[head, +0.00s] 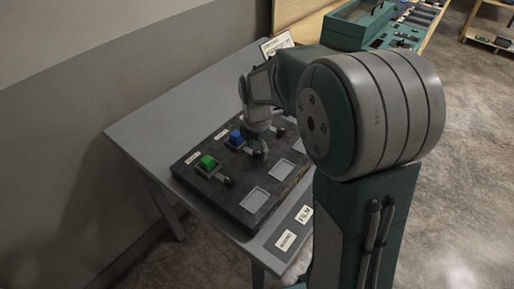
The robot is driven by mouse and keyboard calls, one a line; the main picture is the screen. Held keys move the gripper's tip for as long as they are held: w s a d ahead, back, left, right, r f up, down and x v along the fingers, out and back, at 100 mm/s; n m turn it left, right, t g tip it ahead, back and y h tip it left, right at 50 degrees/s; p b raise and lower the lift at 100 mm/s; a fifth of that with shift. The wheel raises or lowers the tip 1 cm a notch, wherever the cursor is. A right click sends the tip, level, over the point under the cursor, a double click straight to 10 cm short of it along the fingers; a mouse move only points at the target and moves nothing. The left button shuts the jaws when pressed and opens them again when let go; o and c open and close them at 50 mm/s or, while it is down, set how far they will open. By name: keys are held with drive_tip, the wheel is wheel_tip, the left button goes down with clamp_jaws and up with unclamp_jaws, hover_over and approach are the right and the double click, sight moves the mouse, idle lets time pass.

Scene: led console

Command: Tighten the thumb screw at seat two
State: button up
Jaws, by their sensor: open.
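A dark console board (190,182) lies on a grey table and carries a row of seats with small labels. A green block (208,161) sits in the nearest seat, with a black thumb screw (229,181) beside it. A blue block (237,138) sits in the second seat along, which I take as seat two. Its black thumb screw (259,155) shows just under my gripper (258,145). My gripper points down and is open, its fingertips at or just above that screw. I cannot tell whether they touch it. My gripper and arm hide part of the far seats.
Pale square recesses (255,199) lie along the board's right side. Labels (286,240) are on the grey table's (140,125) near right edge. The table's far left is bare. A wall stands on the left. A teal case (362,22) is on a wooden bench behind.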

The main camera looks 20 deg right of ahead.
clamp_jaws()
